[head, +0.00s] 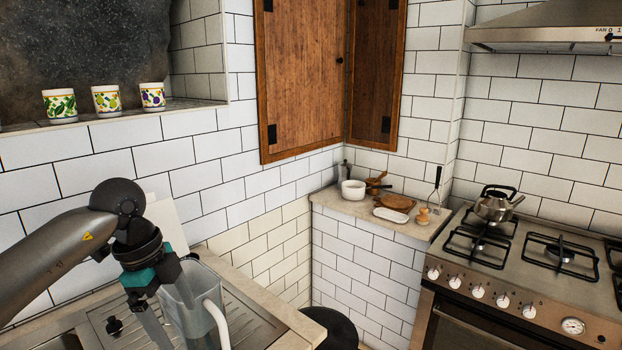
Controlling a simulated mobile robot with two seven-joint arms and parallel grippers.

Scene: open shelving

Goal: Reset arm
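My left arm comes in from the left, and its gripper (174,335) points down over the metal draining board (245,318). Its two fingers are apart, with a gap between them. A clear jug (203,283) with a white handle (217,322) stands right beside the gripper, partly hidden by it. The right finger overlaps the jug in the picture, and I cannot tell whether they touch. The fingertips are near the bottom edge of the view. My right gripper is not in view.
Three patterned cups (106,99) stand on the tiled ledge at upper left. A corner counter (335,200) holds a white pot (353,189), a wooden board and small items. A stove (540,290) with a kettle (494,206) is at right. A dark round bin (330,327) stands below.

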